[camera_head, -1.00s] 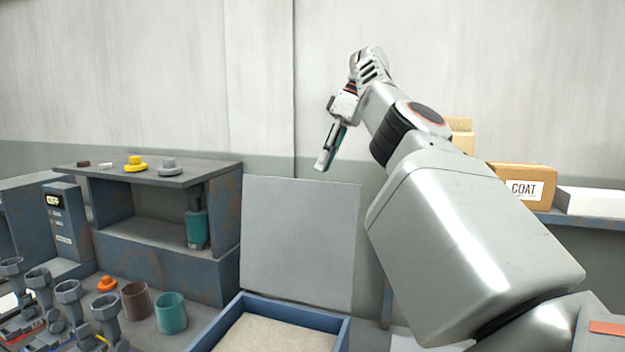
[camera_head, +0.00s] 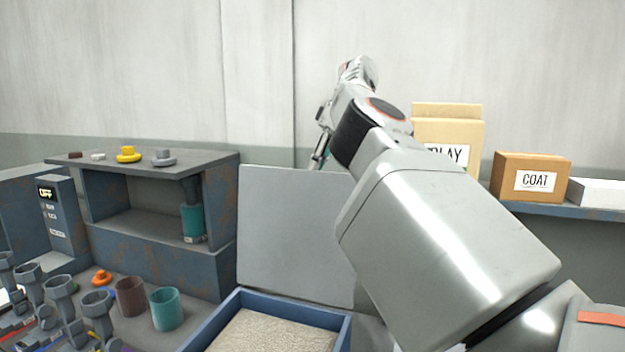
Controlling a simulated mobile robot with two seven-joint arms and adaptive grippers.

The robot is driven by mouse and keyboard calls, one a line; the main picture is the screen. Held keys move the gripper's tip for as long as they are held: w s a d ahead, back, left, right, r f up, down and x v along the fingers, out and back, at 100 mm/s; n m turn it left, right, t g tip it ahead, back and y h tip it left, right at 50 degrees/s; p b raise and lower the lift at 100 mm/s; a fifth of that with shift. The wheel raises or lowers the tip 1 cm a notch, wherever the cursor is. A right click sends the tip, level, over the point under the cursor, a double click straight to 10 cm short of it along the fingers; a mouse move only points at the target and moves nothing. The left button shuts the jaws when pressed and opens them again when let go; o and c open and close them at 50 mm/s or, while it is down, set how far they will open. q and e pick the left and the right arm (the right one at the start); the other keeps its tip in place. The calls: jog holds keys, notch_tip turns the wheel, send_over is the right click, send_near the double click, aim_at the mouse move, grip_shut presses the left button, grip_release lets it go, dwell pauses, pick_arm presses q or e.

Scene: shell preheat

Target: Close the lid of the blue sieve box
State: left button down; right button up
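The blue sieve box (camera_head: 222,318) stands at the bottom centre, with pale grainy material (camera_head: 272,334) inside. Its grey lid (camera_head: 292,232) stands upright at the box's back edge, so the box is open. My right arm comes in from the lower right and reaches up past the lid's right side. My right gripper (camera_head: 320,155) is near the lid's top edge and seems to be behind it. The arm and lid partly hide it, and I cannot tell whether it touches the lid or how its fingers stand. My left gripper is not in view.
A grey-blue shelf unit (camera_head: 160,262) stands left of the lid, with a teal-bodied tool (camera_head: 193,222) inside. A brown cup (camera_head: 130,297) and a teal cup (camera_head: 166,309) stand left of the box. A COAT carton (camera_head: 530,178) sits on the right shelf.

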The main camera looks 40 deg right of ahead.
jog(key=shift+w+a+f, duration=0.15)
jog(key=shift+f, duration=0.45)
grip_shut()
